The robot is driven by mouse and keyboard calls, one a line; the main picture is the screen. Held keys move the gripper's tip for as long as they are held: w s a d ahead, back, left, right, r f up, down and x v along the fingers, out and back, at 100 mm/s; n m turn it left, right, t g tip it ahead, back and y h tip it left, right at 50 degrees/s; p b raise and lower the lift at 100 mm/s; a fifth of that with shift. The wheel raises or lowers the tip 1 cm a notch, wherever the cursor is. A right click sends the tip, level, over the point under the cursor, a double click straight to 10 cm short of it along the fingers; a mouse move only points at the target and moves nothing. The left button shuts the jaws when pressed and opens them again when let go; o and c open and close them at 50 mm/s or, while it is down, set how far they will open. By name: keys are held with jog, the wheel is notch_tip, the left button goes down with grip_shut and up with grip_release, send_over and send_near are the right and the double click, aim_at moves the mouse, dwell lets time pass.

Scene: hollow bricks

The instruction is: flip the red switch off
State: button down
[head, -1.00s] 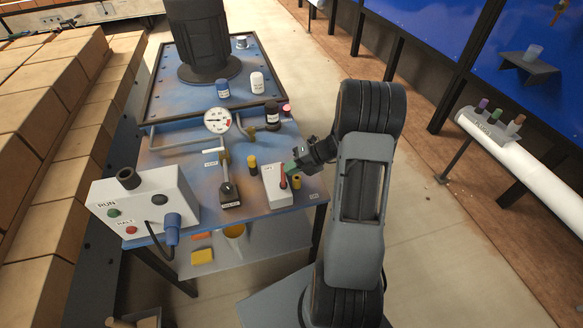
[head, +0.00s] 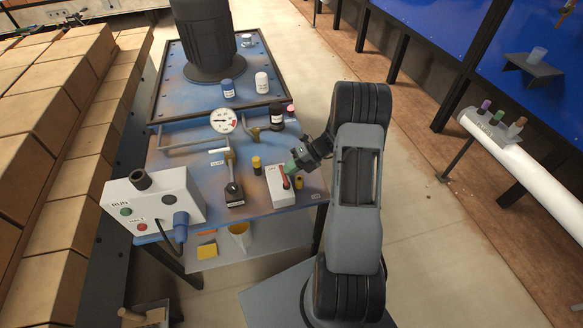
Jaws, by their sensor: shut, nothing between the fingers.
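The red switch (head: 284,177) is a red lever on a light grey switch box (head: 283,194) at the right front of the blue table. The lever stands up from the middle of the box top. The gripper hides the back right corner of the box.
A control box (head: 160,200) is at the front left, a gauge (head: 223,121) behind.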

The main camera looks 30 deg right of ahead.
jog(key=shift+s+f+p, duration=0.3)
jog(key=shift+s, duration=0.35)
jog(key=shift+r, duration=0.1)
jog(key=shift+d+r+p, duration=0.3)
jog(key=shift+p, duration=0.2)
jog(key=p+v, duration=0.2)
jog(key=v, duration=1.1)
jog(key=s+f+n+g+h, duration=0.2)
jog(key=s+n, duration=0.1)
jog(key=n, duration=0.7)
jog(key=s+a+r+n+t+h+p, duration=0.1)
jog(key=s+a+r+n+h, duration=0.3)
jog(key=a+r+n, duration=0.6)
jog(key=s+a+r+n+t+h+p, duration=0.2)
jog(key=s+a+r+n+h, duration=0.3)
jog(key=a+r+n, duration=0.5)
notch_tip(320, 180, up, 2)
jog(key=s+n+p, duration=0.1)
jog(key=n, duration=0.6)
jog(key=shift+s+n+t, duration=0.3)
jog(key=shift+n, duration=0.1)
